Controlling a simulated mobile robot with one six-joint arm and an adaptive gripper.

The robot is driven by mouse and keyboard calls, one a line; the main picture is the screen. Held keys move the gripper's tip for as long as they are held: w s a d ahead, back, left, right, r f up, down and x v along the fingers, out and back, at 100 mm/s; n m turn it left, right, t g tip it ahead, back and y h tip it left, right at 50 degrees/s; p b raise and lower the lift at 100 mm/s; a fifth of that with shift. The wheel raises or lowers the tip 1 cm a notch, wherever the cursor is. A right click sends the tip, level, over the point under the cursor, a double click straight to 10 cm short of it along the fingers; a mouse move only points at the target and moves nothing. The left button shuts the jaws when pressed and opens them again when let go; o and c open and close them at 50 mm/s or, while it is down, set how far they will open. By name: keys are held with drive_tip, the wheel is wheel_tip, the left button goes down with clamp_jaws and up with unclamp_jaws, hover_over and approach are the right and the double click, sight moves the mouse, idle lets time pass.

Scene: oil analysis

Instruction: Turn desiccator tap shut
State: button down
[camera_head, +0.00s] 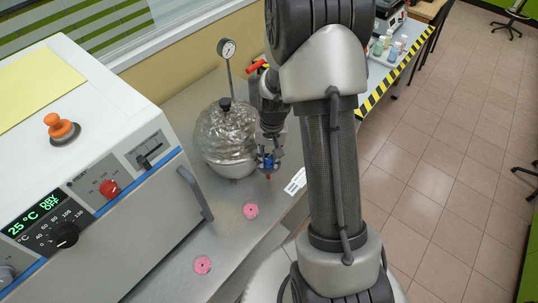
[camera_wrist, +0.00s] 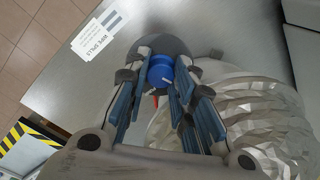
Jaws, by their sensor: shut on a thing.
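The desiccator (camera_head: 225,135) is a clear, faceted glass dome with a dark knob on top, standing on the metal bench. It also fills the right of the wrist view (camera_wrist: 255,115). Its tap (camera_wrist: 160,70) is a round blue knob with a pale line across its face, on the desiccator's side toward the bench front. My gripper (camera_wrist: 164,84) is shut on the tap, with a finger on either side of the blue knob. In the head view my gripper (camera_head: 267,162) is at the dome's lower right. A small red part shows below the knob, partly hidden by the fingers.
A large oven (camera_head: 120,190) with a green display stands at the left. A pressure gauge (camera_head: 227,48) rises behind the dome. Two pink discs (camera_head: 251,211) lie on the bench. A "wipe spills" label (camera_head: 295,182) is near the bench edge. Striped tape edges another table.

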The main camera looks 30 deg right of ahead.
sight(270, 160)
drive_tip(key=shift+m+p, duration=0.35)
drive_tip(key=shift+m, duration=1.35)
drive_tip(key=c, duration=1.3)
unclamp_jaws()
drive_tip(key=shift+r, duration=0.15)
drive_tip(key=shift+s+d+r, duration=0.1)
drive_tip(key=shift+s+r, duration=0.05)
drive_tip(key=shift+r, duration=3.75)
